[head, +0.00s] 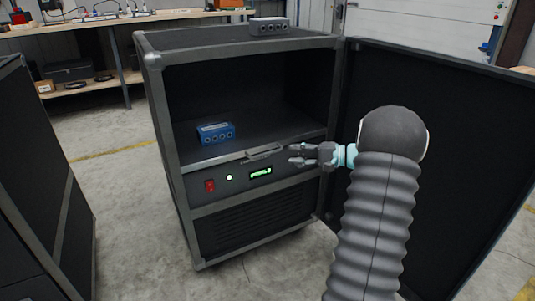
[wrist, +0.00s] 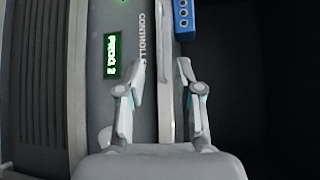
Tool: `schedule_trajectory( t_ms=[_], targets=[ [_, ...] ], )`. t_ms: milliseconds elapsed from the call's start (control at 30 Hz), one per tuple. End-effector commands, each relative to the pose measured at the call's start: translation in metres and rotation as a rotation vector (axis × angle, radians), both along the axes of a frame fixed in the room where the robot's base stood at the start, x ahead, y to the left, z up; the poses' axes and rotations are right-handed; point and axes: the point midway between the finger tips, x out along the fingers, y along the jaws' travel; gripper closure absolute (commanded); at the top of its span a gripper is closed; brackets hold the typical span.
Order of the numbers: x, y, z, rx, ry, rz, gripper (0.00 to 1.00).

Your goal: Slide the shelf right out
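The shelf (head: 255,134) is a dark board inside the open cabinet, with a light grey bar handle (head: 262,152) on its front edge. A blue box with round sockets (head: 216,133) stands on the shelf. My gripper (head: 291,155) is open at the right end of the handle. In the wrist view my gripper (wrist: 161,68) has one finger on each side of the pale handle bar (wrist: 166,50), with gaps showing on both sides. The blue box (wrist: 184,18) shows at the top there. The shelf appears to be in the cabinet, its front about level with the frame.
The cabinet door (head: 445,130) stands open on the right, close to my arm. A panel with a red switch (head: 210,186) and green display (head: 260,172) lies below the shelf. A grey box (head: 269,26) sits on top. Another dark cabinet (head: 40,190) stands left; floor between is clear.

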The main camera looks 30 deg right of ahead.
Motion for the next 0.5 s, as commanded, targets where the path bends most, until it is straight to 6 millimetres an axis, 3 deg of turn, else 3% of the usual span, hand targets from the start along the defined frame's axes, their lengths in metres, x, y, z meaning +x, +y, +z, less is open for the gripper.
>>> schedule_trajectory(
  t_ms=[200,500],
  targets=[
    [0.028,0.032,-0.006,0.001,0.001,0.003,0.65],
    [0.056,0.063,-0.012,-0.001,0.001,0.001,0.65]
  ],
)
